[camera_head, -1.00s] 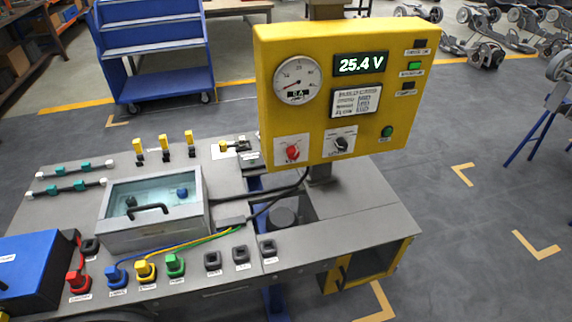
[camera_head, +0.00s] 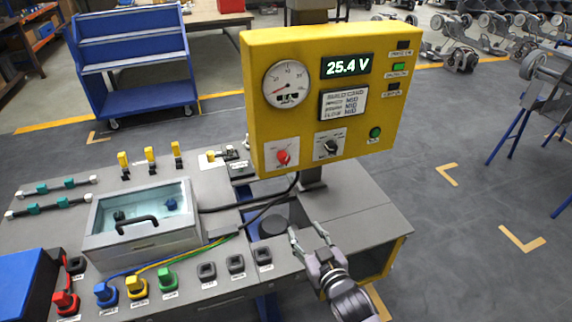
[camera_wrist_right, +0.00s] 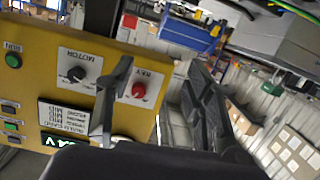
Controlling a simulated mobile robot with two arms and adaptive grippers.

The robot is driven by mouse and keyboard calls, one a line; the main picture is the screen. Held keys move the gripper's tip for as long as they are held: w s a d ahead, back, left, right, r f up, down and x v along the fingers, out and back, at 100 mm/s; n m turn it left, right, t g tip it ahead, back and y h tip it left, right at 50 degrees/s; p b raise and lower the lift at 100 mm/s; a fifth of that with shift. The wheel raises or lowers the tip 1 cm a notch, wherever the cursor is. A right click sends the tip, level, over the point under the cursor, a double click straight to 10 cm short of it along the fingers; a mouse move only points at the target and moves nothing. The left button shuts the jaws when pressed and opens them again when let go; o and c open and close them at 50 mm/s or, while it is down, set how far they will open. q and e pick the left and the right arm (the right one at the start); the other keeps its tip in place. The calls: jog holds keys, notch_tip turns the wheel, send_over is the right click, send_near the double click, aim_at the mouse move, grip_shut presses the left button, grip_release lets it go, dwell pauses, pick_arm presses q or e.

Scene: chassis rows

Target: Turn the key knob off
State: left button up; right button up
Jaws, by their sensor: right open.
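The key knob (camera_head: 283,157) is a red rotary knob on a white plate at the lower left of the yellow panel (camera_head: 245,95). In the right wrist view the red knob (camera_wrist_right: 139,90) shows under the label KEY, beside one finger. My right gripper (camera_head: 308,235) is open and empty, below the panel and apart from the knob. In the right wrist view its two dark fingers (camera_wrist_right: 160,75) are spread wide. The knob's exact pointer direction is too small to tell. My left gripper is not in view.
A black motor knob (camera_head: 331,146) sits right of the red one, with a green button (camera_head: 375,133) further right. The display (camera_head: 347,66) reads 25.4 V. A grey bench (camera_head: 350,210) with a clear-lidded box (camera_head: 145,247) and several colored plugs lies below.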

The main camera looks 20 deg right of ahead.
notch_tip(320, 180, up, 10)
jog(key=t, duration=0.2)
jog(key=p, duration=0.1)
send_near(285, 161)
jog(key=w, duration=0.9)
jog(key=shift+w+a+f, duration=0.1)
jog(key=shift+w+a, duration=0.05)
jog(key=shift+w, duration=0.1)
jog(key=shift+c, duration=0.3)
grip_shut()
